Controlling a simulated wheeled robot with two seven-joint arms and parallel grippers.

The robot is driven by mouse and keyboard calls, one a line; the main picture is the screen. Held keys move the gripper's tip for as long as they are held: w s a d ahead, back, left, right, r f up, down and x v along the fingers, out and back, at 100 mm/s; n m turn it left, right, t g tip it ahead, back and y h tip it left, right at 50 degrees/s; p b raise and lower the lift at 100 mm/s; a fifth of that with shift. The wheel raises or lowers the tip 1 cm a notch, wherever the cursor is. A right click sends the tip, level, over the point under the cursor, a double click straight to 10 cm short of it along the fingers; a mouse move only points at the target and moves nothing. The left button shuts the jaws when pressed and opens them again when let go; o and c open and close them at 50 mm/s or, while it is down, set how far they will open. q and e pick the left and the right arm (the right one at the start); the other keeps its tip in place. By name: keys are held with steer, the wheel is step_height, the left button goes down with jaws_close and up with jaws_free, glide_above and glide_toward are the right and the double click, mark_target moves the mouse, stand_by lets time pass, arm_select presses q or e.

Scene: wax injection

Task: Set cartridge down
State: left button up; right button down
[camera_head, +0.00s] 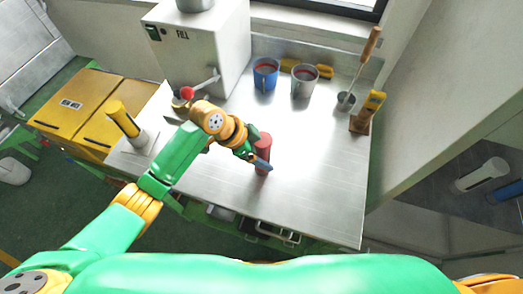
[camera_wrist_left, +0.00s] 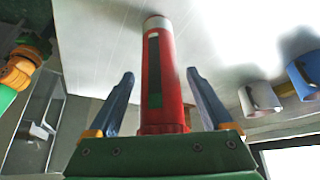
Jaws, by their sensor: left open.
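My left gripper (camera_head: 262,163) is at the cartridge. In the wrist view its two blue fingers (camera_wrist_left: 162,85) are open, one on each side of the cartridge, with visible gaps to both sides. The lower part of the cartridge is partly hidden by a finger in the head view. My right gripper is not in view.
A white machine marked FILL (camera_head: 190,50) stands at the back left. A blue mug (camera_head: 265,77), a grey mug (camera_head: 302,84), a small pot with a wooden-handled tool (camera_head: 346,102) and a yellow-topped block (camera_head: 366,117) line the back and right. The worktop's right middle is clear.

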arm_select(q)
steer(key=v, duration=1.2)
